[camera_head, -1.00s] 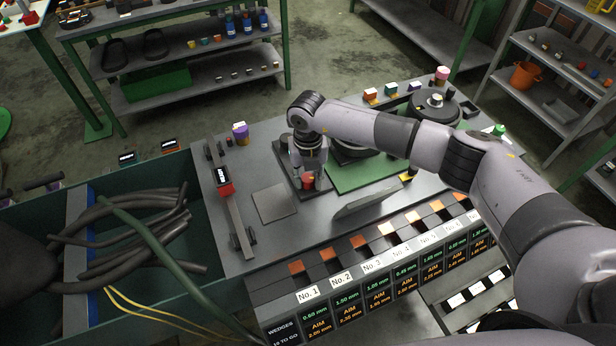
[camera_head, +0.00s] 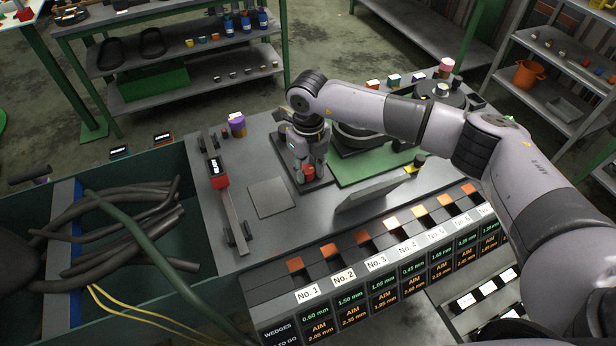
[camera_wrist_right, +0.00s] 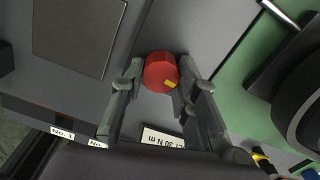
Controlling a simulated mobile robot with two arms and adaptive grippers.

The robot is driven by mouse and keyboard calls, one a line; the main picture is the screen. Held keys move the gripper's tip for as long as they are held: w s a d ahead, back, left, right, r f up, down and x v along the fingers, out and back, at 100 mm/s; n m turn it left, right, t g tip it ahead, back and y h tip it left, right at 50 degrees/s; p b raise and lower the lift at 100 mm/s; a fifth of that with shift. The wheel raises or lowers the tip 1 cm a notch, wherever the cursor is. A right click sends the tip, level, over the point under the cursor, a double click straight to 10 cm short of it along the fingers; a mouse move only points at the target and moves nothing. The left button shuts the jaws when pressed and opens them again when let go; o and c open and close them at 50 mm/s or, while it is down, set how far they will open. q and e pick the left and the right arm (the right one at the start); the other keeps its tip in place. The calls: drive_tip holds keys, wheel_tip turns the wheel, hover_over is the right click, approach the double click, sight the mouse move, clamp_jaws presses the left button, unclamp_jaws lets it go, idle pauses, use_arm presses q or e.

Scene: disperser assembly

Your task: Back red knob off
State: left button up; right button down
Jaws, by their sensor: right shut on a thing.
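The red knob (camera_head: 308,172) is on the dark plate (camera_head: 322,182) near the middle of the bench. What lies under the knob is hidden. My left gripper is not in view.
A bar with a red-and-black display (camera_head: 218,172) stands left of the knob, with a flat grey square (camera_head: 270,197) between. A green mat (camera_head: 375,165) and round dark machine parts lie to the right. A tilted panel (camera_head: 375,195) and numbered wedge slots (camera_head: 345,275) are in front.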

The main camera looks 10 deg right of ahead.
sight(309, 168)
drive_tip(key=n+b, duration=0.4)
drive_tip(key=b, duration=0.1)
drive_tip(key=n+b, duration=0.5)
drive_tip(key=shift+w+d+f, duration=0.1)
drive_tip(key=shift+w+f, duration=0.05)
drive_tip(key=n+b, duration=0.3)
drive_tip(key=shift+n, duration=0.4)
drive_tip(key=shift+w+r+n+b, duration=0.1)
drive_tip(key=shift+r+n+b, duration=0.1)
drive_tip(key=shift+n+b, duration=1.3)
drive_tip(key=shift+n+p, duration=0.4)
drive_tip(key=shift+n, duration=0.2)
drive_tip(key=c, duration=1.2)
unclamp_jaws()
drive_tip(key=shift+c, duration=0.2)
wheel_tip(309, 168, up, 12)
